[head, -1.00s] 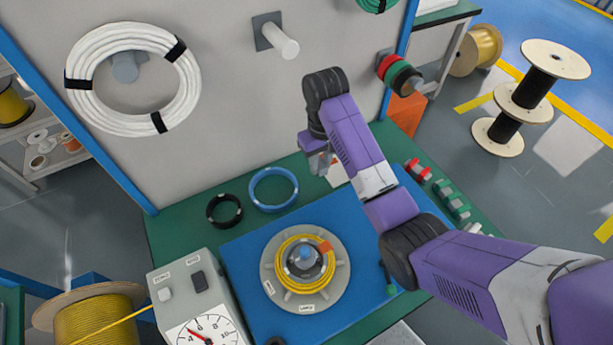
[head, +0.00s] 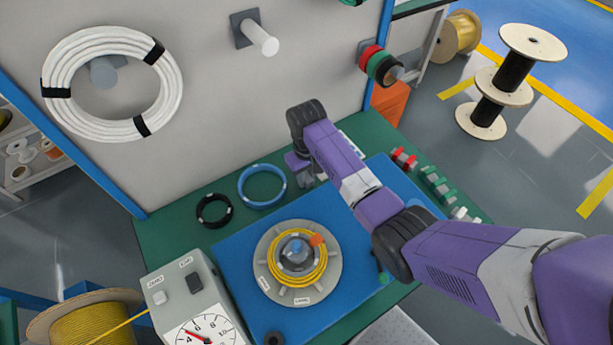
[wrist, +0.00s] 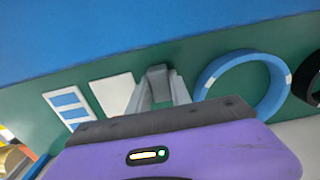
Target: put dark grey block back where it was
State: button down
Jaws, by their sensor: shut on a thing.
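My gripper (wrist: 158,88) is shut on a dark grey block (wrist: 157,72), which shows between the fingertips in the wrist view. The block is over or on the green strip of the bench; I cannot tell whether it touches the surface. In the head view my gripper (head: 308,180) is at the back of the bench, just right of the blue ring (head: 262,187). The block is not clear there. In the wrist view the blue ring (wrist: 243,85) lies to the right of the block and a white card (wrist: 113,95) to its left.
A black ring (head: 213,210) lies left of the blue ring. A grey reel with yellow cable (head: 297,262) sits on the blue mat (head: 235,262). A meter box (head: 187,305) stands front left. The back panel (head: 220,110) rises behind, with pegs and a white coil (head: 112,85).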

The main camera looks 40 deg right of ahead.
aim_at(306, 177)
jog(key=shift+f, duration=0.15)
jog(key=c, duration=1.2)
grip_release()
notch_tip(306, 177, up, 12)
jog(key=shift+r+b, duration=0.2)
jog(key=shift+b, duration=0.25)
